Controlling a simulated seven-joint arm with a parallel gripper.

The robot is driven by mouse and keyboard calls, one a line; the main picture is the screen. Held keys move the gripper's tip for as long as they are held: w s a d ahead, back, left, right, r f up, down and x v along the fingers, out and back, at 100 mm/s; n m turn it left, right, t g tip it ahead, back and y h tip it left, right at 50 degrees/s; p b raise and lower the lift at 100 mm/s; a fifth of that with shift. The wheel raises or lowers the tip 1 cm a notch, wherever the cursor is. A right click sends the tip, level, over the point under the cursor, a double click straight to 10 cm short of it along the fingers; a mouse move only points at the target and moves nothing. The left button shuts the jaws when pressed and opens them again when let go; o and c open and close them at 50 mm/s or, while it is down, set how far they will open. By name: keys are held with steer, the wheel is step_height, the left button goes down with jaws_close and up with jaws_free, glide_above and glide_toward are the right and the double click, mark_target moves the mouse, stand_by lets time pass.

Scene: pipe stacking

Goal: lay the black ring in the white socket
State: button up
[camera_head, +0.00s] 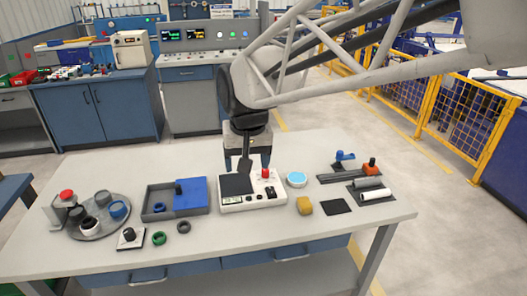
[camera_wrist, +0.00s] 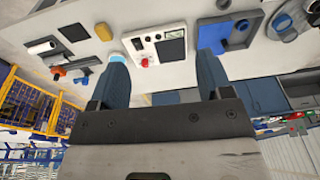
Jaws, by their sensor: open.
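The black ring (camera_head: 183,227) lies flat on the table's front part, right of a green ring (camera_head: 159,238). My gripper (camera_head: 247,164) is above the table behind the white control box, well to the right of the ring and socket, and partly hidden by my arm. In the wrist view my gripper (camera_wrist: 164,66) has its two fingers wide apart with nothing between them.
A grey bin with a blue panel (camera_head: 190,191) stands between the round tray and the control box (camera_head: 248,191). A red-topped device (camera_head: 67,203) stands by the tray. A yellow block (camera_head: 304,206) is right.

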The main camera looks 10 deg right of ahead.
steer(key=s+d+f, duration=0.2)
steer(key=s+d, duration=0.3)
steer(key=s, duration=0.3)
steer(key=s+d+f, duration=0.2)
steer(key=s+d, duration=0.3)
steer(key=s, duration=0.4)
steer(key=shift+s+d+t+h, duration=0.3)
steer(key=shift+d+t, duration=0.1)
steer(key=shift+f, duration=0.1)
